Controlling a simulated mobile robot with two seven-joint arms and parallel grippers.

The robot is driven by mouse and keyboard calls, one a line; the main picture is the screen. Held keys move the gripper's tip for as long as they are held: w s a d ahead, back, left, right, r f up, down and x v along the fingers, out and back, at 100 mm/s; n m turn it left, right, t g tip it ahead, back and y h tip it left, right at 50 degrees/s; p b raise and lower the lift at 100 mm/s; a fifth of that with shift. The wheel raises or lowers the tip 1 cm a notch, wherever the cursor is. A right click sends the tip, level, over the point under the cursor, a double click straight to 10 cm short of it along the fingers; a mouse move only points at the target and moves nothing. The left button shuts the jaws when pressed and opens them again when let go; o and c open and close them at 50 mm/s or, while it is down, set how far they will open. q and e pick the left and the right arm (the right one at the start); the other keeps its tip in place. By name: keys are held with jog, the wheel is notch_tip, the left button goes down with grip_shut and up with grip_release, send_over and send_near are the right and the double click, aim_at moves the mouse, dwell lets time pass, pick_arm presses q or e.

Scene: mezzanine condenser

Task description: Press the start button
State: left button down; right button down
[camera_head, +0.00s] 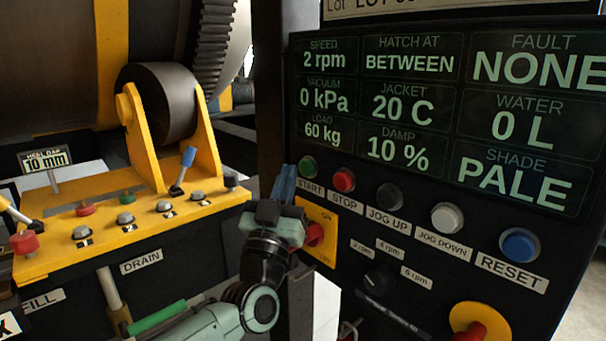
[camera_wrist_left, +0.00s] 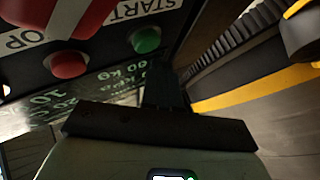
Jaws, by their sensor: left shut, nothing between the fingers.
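The green start button (camera_head: 308,166) sits at the upper left of the button row on the black control panel, with a START label under it. It also shows in the left wrist view (camera_wrist_left: 146,40), near the top middle. My left gripper (camera_head: 284,182) is shut and empty, its blue fingers pointing up just left of and below the start button. Contact is not visible. My right gripper is not in view.
The red stop button (camera_head: 344,180) is close to the right of start, then jog up (camera_head: 390,197), jog down (camera_head: 447,217) and reset (camera_head: 520,245). A red knob (camera_head: 315,235) on a yellow plate is beside my gripper. A yellow console (camera_head: 130,225) with levers stands left.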

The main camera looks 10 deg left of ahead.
pick_arm(q)
jog(key=s+a+b, duration=0.1)
jog(key=s+b, duration=0.1)
jog(key=s+a+b, duration=0.1)
jog(key=a+b, duration=0.1)
jog(key=shift+s, duration=0.4)
dwell(0.7)
